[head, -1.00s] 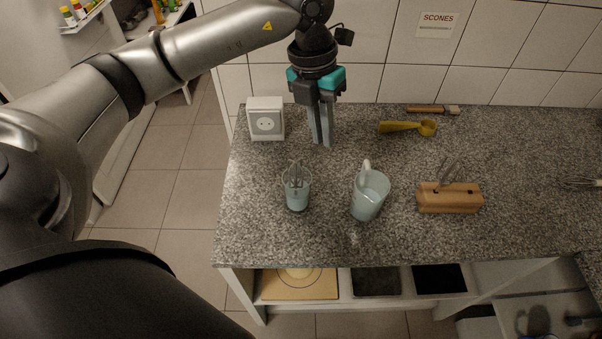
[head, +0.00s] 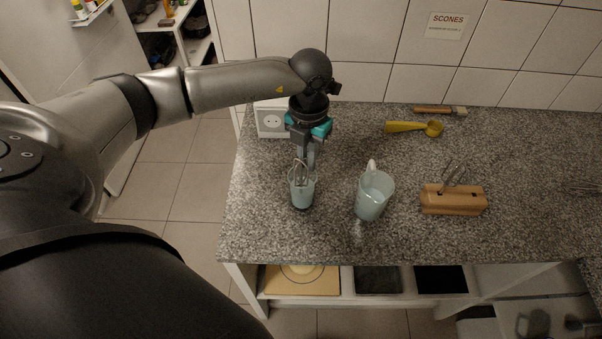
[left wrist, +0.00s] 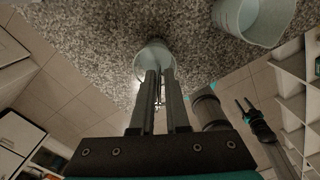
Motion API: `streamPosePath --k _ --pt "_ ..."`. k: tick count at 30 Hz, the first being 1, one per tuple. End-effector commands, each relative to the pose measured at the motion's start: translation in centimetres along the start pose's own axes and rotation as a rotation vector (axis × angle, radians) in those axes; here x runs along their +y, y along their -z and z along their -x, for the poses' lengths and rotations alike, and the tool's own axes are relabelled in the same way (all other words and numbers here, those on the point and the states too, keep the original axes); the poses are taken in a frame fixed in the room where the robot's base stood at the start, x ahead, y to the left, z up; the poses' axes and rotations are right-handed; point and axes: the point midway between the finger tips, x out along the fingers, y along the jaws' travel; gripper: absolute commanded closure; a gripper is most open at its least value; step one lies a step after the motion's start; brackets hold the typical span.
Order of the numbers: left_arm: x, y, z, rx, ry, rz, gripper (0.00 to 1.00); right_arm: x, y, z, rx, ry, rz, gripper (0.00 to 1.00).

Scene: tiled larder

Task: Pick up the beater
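The beater (head: 299,170) has thin metal wire loops and stands upright in a pale blue glass (head: 302,192) near the counter's left end. My left gripper (head: 312,163) points down just behind and right of the loops, with a small gap between its fingers. In the left wrist view my left gripper's fingers (left wrist: 160,75) reach toward the glass (left wrist: 152,55). Thin wires show between the fingers, but I cannot tell whether they touch. A dark two-pronged part low right in that view may be my right gripper; the head view does not show it.
A pale blue jug (head: 374,196) stands right of the glass. A wooden block (head: 454,200) with metal tools, a yellow scoop (head: 414,128) and a wood-handled brush (head: 440,111) lie farther right. A white socket box (head: 271,121) stands behind my gripper. Granite between jug and block is clear.

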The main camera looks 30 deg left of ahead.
Motion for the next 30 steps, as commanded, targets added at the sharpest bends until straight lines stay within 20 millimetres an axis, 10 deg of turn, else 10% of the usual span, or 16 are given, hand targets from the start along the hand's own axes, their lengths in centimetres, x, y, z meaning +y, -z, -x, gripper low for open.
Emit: streamPosePath --k 9,30 --pt "0.0 0.1 -3.6 0.001 0.002 0.000 0.87 0.0 0.1 0.6 0.000 0.000 0.000 0.50" --pt "0.0 0.1 -3.6 0.000 0.002 0.000 1.00 0.0 0.1 0.6 0.001 0.000 0.001 0.50"
